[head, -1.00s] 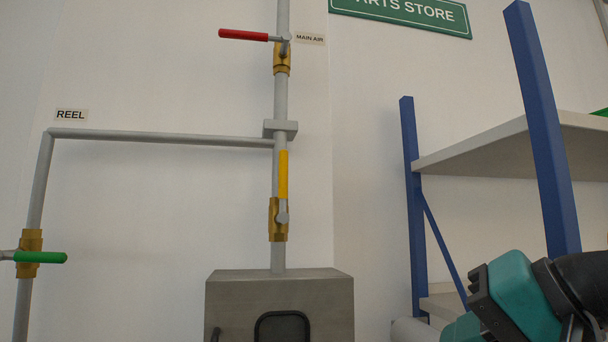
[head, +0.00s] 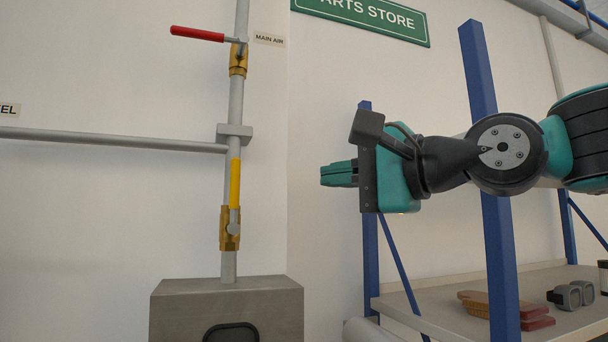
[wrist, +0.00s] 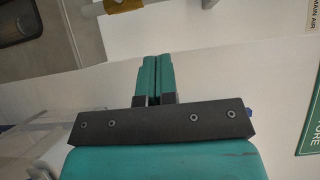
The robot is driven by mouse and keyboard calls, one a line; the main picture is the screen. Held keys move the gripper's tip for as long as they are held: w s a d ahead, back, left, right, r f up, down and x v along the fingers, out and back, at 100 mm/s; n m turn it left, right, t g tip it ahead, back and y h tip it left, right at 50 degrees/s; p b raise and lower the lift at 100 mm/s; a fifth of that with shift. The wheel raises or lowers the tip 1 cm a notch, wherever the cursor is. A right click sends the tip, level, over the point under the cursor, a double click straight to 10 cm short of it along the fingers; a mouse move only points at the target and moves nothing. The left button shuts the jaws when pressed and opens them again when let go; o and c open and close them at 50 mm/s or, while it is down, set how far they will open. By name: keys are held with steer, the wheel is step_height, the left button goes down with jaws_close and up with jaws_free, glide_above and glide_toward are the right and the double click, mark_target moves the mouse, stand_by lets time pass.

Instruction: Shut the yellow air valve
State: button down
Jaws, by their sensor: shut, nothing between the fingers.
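The yellow air valve (head: 229,226) has a brass body on a grey vertical pipe, above a grey cabinet. Its yellow handle (head: 235,183) points straight up, in line with the pipe. What looks like its brass body also shows at the top edge of the wrist view (wrist: 122,5). My gripper (head: 324,174) is shut and empty, its teal fingers pointing left. In the head view it is right of the yellow handle, at about the same picture height, and apart from it. The closed fingers also show in the wrist view (wrist: 156,60).
A red-handled valve (head: 238,60) labelled MAIN AIR is higher on the same pipe, its handle pointing left. A side pipe (head: 110,139) runs left. The grey cabinet (head: 225,300) stands below. A blue-posted shelf (head: 488,240) with several items is on the right.

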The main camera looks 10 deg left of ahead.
mark_target(234, 197)
steer(key=w+a+p, duration=0.2)
steer(key=a+p, duration=0.4)
steer(key=a, duration=0.5)
steer(key=shift+w+a, duration=0.3)
steer(key=shift+a, duration=0.05)
